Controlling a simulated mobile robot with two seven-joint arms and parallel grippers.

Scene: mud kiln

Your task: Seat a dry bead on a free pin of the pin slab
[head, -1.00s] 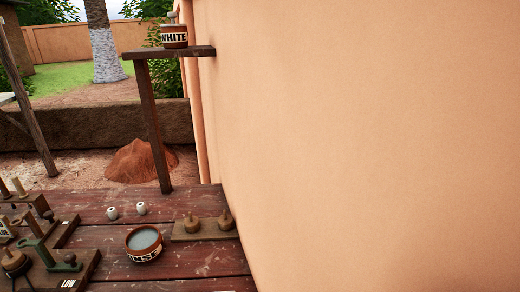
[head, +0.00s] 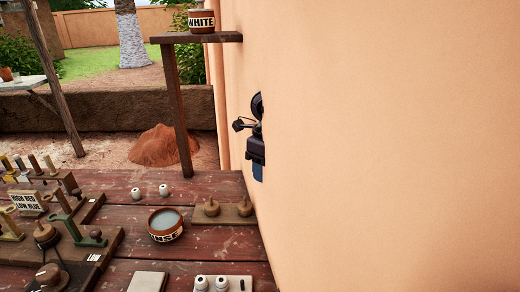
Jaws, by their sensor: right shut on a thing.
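A pale pin slab (head: 232,289) is cut off by the bottom edge of the head view. Two more white beads, a left one (head: 137,194) and a right one (head: 163,190), lie apart on the table. My right gripper (head: 240,125) is dark and shows at the wall's edge, above the table's far right corner. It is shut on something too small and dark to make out. My left gripper is not in view.
A bowl of greyish liquid (head: 165,225) stands mid-table, beside a board with two wooden knobs (head: 211,208). Wooden stands and a "LOW" tag (head: 94,257) crowd the left. A tall wall (head: 390,150) bounds the right. A post carries a shelf (head: 205,38) with a "WHITE" pot (head: 201,21).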

